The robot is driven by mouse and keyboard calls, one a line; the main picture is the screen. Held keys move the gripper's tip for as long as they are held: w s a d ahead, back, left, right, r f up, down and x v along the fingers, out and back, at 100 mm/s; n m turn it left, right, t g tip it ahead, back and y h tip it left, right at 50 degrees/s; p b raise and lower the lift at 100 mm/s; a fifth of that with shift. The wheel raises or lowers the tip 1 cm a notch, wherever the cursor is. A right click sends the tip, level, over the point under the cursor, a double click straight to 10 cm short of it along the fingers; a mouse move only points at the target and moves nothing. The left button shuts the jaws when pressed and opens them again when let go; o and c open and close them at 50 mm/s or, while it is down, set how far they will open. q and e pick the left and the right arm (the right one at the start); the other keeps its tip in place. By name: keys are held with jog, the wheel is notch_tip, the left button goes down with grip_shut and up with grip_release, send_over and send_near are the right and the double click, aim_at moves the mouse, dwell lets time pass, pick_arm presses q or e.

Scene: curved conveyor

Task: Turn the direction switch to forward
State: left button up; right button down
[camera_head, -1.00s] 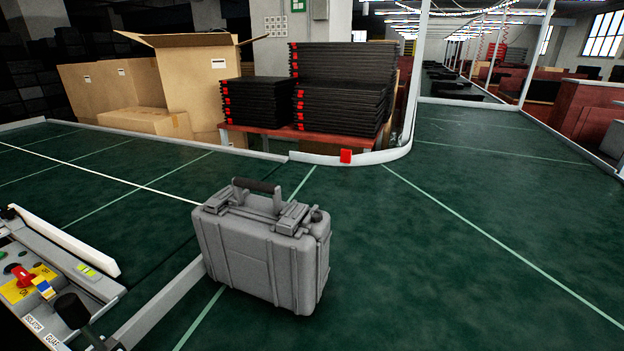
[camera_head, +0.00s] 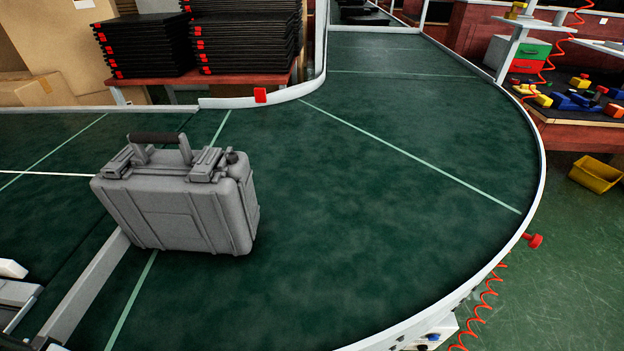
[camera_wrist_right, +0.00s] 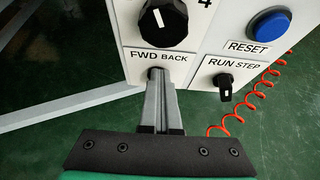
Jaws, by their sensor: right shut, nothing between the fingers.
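The direction switch sits under the FWD BACK label (camera_wrist_right: 158,57) on the white control panel (camera_wrist_right: 196,42) in the right wrist view. My fingertips cover nearly all of it, so which way it points cannot be told. My right gripper (camera_wrist_right: 157,80) is shut, with its tips right at the switch; whether they touch it cannot be told. The panel also shows partly at the bottom of the head view (camera_head: 440,330). My left gripper is not in view.
A large black dial (camera_wrist_right: 166,22), a blue RESET button (camera_wrist_right: 269,25) and a RUN STEP switch (camera_wrist_right: 225,85) are close by. A red coiled cable (camera_wrist_right: 243,105) hangs at the right. A grey case (camera_head: 180,205) stands on the green conveyor (camera_head: 350,220).

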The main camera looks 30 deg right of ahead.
jog(key=shift+w+a, duration=0.25)
jog(key=shift+a, duration=0.05)
jog(key=shift+w+a, duration=0.15)
jog(key=shift+a, duration=0.15)
jog(key=shift+w+a+f, duration=0.1)
dwell(0.3)
jog(key=shift+w+a+r, duration=0.1)
jog(key=shift+a+r, duration=0.05)
jog(key=shift+r, duration=0.25)
jog(key=s+a+p, duration=0.1)
jog(key=s+a, duration=0.2)
jog(key=s, duration=0.2)
jog(key=shift+a, duration=0.15)
